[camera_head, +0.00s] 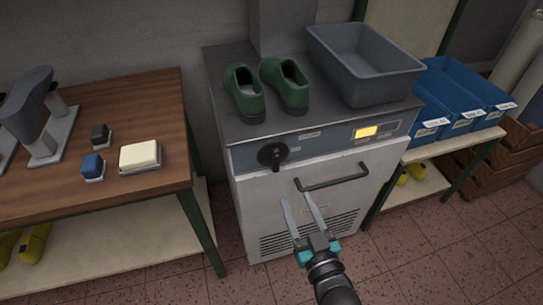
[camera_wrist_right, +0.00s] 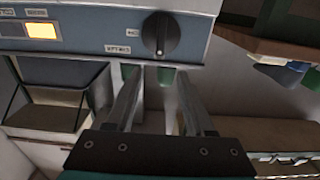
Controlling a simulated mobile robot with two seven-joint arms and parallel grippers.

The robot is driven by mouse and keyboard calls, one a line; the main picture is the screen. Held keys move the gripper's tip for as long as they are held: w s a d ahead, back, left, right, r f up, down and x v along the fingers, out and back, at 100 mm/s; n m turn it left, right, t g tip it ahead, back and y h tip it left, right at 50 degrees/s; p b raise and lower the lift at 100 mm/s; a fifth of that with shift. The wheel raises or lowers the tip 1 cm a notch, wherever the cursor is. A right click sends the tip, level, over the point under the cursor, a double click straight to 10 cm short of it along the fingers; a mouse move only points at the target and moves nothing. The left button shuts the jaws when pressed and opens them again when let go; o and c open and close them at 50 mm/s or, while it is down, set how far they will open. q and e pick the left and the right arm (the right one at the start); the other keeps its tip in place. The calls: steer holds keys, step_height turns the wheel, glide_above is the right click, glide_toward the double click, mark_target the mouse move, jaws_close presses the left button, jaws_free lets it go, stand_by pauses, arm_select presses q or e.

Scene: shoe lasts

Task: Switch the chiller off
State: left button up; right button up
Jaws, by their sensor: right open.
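The chiller (camera_head: 250,190) is a pale cabinet with a dark top and a blue-grey front panel. Its round black knob (camera_head: 271,154) is at the left of the panel; its handle stands roughly upright. A yellow display (camera_head: 366,132) is lit at the panel's right. My right gripper (camera_head: 295,198) is open and empty, in front of the chiller door, below the knob and apart from it. In the right wrist view the knob (camera_wrist_right: 160,35) shows just beyond the two fingertips (camera_wrist_right: 158,76), and the lit display (camera_wrist_right: 41,31) is at top left. My left gripper is not in view.
A door handle (camera_head: 331,183) sticks out close to my right gripper. Green shoes (camera_head: 244,93) and a grey tub (camera_head: 364,66) stand on the chiller. A wooden table (camera_head: 70,195) is at left, blue bins (camera_head: 433,123) at right. Floor in front is clear.

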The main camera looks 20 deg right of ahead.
steer(key=b, duration=0.1)
glide_toward(277, 158)
steer(key=w+b, duration=0.1)
steer(key=w, duration=0.6)
steer(key=shift+w+a, duration=0.15)
steer(key=shift+w, duration=0.15)
steer(key=shift+w+b, duration=0.35)
steer(key=shift+w, duration=0.45)
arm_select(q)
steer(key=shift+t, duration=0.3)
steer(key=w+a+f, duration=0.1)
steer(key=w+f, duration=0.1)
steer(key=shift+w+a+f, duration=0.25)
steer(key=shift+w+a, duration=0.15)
arm_select(e)
steer(key=shift+c, duration=0.4)
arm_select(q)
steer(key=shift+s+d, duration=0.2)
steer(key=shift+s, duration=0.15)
arm_select(e)
jaws_close()
